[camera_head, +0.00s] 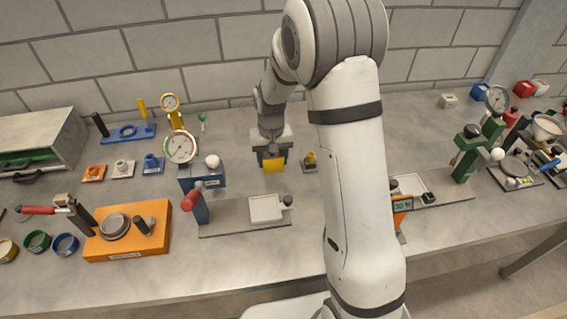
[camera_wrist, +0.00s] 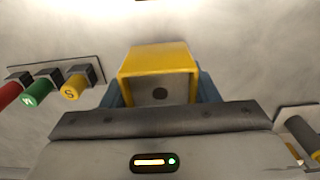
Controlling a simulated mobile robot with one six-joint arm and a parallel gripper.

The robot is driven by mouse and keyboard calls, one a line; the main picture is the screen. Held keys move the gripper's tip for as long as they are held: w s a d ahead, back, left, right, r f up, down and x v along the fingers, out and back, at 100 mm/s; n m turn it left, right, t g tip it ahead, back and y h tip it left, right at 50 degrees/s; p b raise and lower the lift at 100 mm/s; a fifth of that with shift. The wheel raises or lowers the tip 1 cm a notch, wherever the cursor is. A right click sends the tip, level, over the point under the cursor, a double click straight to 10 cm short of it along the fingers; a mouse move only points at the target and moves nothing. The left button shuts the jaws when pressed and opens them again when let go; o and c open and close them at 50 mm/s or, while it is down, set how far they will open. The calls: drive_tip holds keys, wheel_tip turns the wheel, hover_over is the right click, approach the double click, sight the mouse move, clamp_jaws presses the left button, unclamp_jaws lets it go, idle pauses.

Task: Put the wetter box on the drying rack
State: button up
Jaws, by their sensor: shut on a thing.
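A yellow open-faced box (camera_wrist: 157,60) with a grey inside and a dark round spot sits between the blue fingers of my gripper (camera_wrist: 158,88) in the wrist view. In the head view the yellow box (camera_head: 273,166) hangs under my gripper (camera_head: 271,154), close over the bench behind the grey plate. My gripper is shut on it. I cannot tell from its look how wet it is. I cannot make out which thing is the drying rack, and no second box like this one shows clearly. My arm hides part of the bench right of centre.
A grey plate (camera_head: 222,227) with a white tray (camera_head: 266,208) and a red-handled lever (camera_head: 195,194) lies in front of my gripper. An orange block (camera_head: 125,246) stands left. A small yellow-topped piece (camera_head: 310,161) is close right. The wrist view shows coloured cylinders (camera_wrist: 40,94) at left.

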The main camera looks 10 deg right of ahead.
sight(273, 178)
drive_tip(key=shift+w+f, duration=0.1)
drive_tip(key=shift+f, duration=0.4)
drive_tip(key=shift+s+f+p, duration=0.2)
drive_tip(key=shift+f+p, duration=0.3)
drive_tip(key=shift+f, duration=1.5)
drive_tip(key=shift+f, duration=0.15)
drive_tip(key=o, duration=0.6)
drive_tip(key=shift+f, duration=0.1)
drive_tip(key=o, duration=0.5)
